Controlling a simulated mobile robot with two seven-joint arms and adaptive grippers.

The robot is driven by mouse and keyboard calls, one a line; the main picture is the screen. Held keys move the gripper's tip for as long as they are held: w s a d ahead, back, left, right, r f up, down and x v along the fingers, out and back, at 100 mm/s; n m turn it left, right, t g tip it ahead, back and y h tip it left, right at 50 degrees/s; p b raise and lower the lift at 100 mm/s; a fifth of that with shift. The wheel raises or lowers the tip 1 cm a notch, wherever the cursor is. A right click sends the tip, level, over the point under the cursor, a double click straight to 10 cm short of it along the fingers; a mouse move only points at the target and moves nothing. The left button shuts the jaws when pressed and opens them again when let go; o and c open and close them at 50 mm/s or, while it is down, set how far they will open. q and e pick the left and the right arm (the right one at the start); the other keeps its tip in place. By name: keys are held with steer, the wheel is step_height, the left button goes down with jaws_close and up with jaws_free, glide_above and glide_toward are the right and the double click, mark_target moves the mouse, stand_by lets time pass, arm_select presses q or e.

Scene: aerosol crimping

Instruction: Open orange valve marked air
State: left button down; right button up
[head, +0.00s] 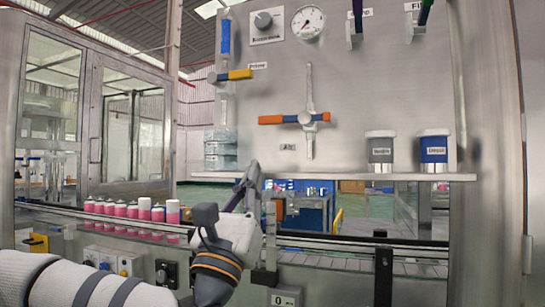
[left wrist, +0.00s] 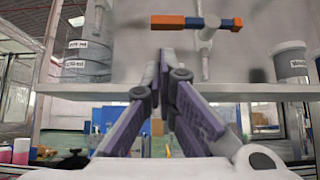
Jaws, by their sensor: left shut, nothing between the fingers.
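The orange valve handle (head: 272,120) lies horizontally across a vertical grey pipe on the metal panel, with blue on part of it. A small label (head: 287,147), which seems to read Air, sits below it. In the left wrist view the handle (left wrist: 168,20) crosses the top of the picture, above the fingertips. My left gripper (head: 252,168) is shut and empty, pointing up, below and to the left of the valve and apart from it. Its purple-grey fingers (left wrist: 165,58) meet at their tips in the wrist view. My right gripper is not in view.
Another valve, yellow and blue (head: 238,74), is upper left. Pink cans (head: 120,210) line the conveyor. Space before the valve is clear.

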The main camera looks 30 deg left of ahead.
mark_target(287, 120)
arm_select(q)
steer(key=p+x, duration=0.1)
steer(key=x, duration=0.6)
steer(key=shift+d+r, duration=0.1)
steer(key=shift+r, duration=0.35)
steer(key=shift+w+r, duration=0.2)
steer(key=shift+w, duration=0.35)
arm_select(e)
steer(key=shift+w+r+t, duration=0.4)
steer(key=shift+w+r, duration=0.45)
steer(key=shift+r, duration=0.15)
arm_select(q)
steer(key=shift+w+h, duration=0.1)
steer(key=shift+h, duration=0.2)
